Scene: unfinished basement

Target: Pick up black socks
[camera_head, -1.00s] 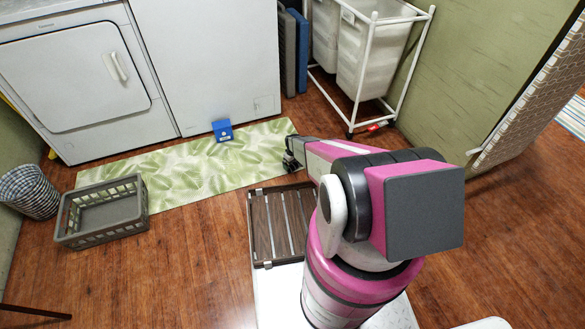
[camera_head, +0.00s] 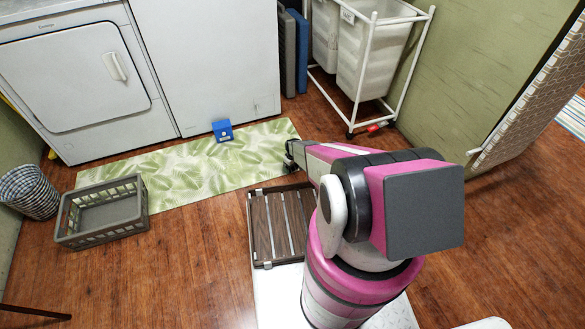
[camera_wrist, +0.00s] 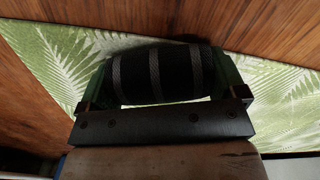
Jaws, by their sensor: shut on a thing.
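The black socks (camera_wrist: 162,72), a dark rolled bundle with grey stripes, lie between the two fingers of my gripper (camera_wrist: 160,85) in the wrist view. My gripper is shut on them, one finger at each end of the bundle. In the head view my gripper (camera_head: 291,155) is at the right end of the green leaf-patterned mat (camera_head: 180,165). The socks are hidden or too small to tell there. The mat also shows behind the socks in the wrist view (camera_wrist: 50,65). I cannot tell whether the socks touch it.
A blue box (camera_head: 222,130) stands on the mat by the white appliances (camera_head: 205,60). A grey plastic basket (camera_head: 102,212) and a checked bin (camera_head: 30,190) are at left. A white-framed laundry hamper (camera_head: 375,60) stands at the back right.

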